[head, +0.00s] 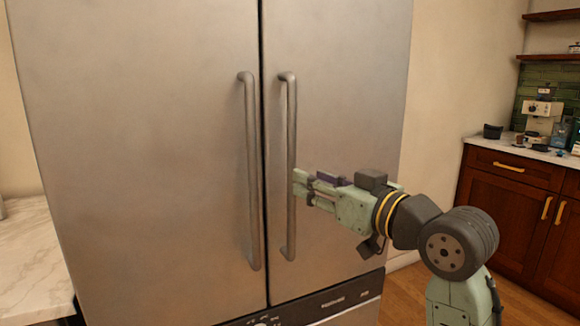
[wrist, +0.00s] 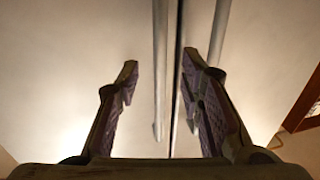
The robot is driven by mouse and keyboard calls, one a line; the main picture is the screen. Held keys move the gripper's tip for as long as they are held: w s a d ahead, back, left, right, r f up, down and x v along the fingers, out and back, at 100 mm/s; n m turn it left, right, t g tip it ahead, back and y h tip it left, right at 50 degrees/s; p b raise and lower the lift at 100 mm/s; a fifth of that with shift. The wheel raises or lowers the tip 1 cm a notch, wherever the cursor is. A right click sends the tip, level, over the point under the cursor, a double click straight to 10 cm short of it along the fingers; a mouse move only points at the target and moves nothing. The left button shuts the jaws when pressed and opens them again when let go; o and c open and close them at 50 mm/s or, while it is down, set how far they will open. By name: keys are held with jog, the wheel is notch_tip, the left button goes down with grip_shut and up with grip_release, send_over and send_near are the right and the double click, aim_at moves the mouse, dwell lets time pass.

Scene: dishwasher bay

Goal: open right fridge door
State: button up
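The right fridge door (head: 350,90) is brushed steel and closed. Its long vertical handle (head: 291,130) stands just right of the dark seam between the doors. My gripper (head: 301,184) reaches in from the right, its tips close beside the handle at about mid-height; contact cannot be told. In the wrist view my gripper (wrist: 160,72) is open, with nothing held between the fingers. The right handle (wrist: 220,30) shows there at the upper right, its lower part hidden behind the right finger. The left door's handle (wrist: 159,60) shows farther off in the finger gap.
The left fridge door (head: 140,140) is closed, with its own handle (head: 250,170) near the seam. A marble counter (head: 35,255) is at the left. Wooden cabinets (head: 500,200) with a coffee machine (head: 541,115) on top stand at the right. Some wooden floor (head: 405,285) is clear.

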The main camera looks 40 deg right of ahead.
jog(key=w+p, duration=0.1)
jog(key=w, duration=0.6)
jog(key=shift+w+d+p, duration=0.15)
jog(key=shift+p, duration=0.2)
jog(key=shift+c, duration=0.5)
grip_shut()
